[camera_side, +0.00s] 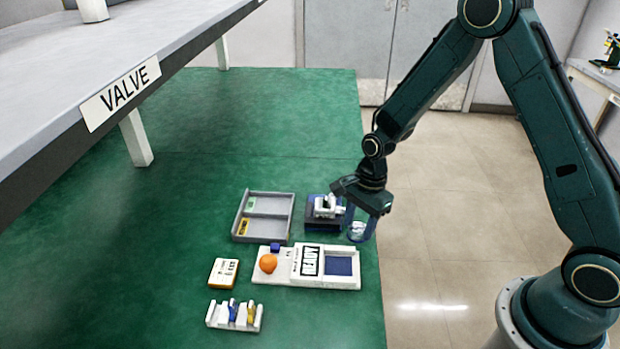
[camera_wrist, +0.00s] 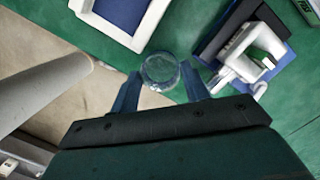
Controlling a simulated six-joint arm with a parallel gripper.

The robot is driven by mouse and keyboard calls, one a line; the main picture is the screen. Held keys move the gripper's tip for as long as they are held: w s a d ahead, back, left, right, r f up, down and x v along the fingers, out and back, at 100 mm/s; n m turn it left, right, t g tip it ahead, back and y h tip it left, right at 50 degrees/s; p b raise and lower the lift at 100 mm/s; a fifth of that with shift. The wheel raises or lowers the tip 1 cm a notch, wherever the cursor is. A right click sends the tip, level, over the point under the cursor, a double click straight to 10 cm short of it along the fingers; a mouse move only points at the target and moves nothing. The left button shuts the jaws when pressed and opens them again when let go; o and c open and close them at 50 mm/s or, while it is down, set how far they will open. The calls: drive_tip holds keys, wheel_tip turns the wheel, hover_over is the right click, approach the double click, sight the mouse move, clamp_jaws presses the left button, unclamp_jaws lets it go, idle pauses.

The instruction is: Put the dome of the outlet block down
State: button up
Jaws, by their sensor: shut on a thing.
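The dome (camera_side: 357,231) is a small clear cup-like piece. It is held between the two blue fingers of my gripper (camera_side: 361,228), near the right edge of the green table. In the wrist view the dome (camera_wrist: 160,70) sits between the fingertips (camera_wrist: 160,82). I cannot tell whether it touches the table. The outlet block, seemingly the white fitting (camera_side: 326,207) on a dark blue base (camera_side: 318,227), stands just left of my gripper. In the wrist view the white fitting (camera_wrist: 250,62) is to the right of the dome, apart from it, with a green patch inside.
A grey tray (camera_side: 266,236) stands left. A yellow-and-white box (camera_side: 224,272) and white rack (camera_side: 234,316) lie front left. A VALVE shelf (camera_side: 120,92) overhangs upper left.

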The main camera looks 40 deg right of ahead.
sight(364, 223)
drive_tip(key=shift+f, duration=1.3)
drive_tip(key=shift+f, duration=0.1)
drive_tip(key=o, duration=0.9)
drive_tip(key=shift+o, duration=0.2)
drive_tip(key=r, duration=0.3)
drive_tip(key=d+r, duration=0.1)
drive_tip(key=r, duration=0.7)
drive_tip(key=shift+d, duration=0.3)
drive_tip(key=shift+d+r, duration=0.1)
drive_tip(key=shift+r, duration=0.45)
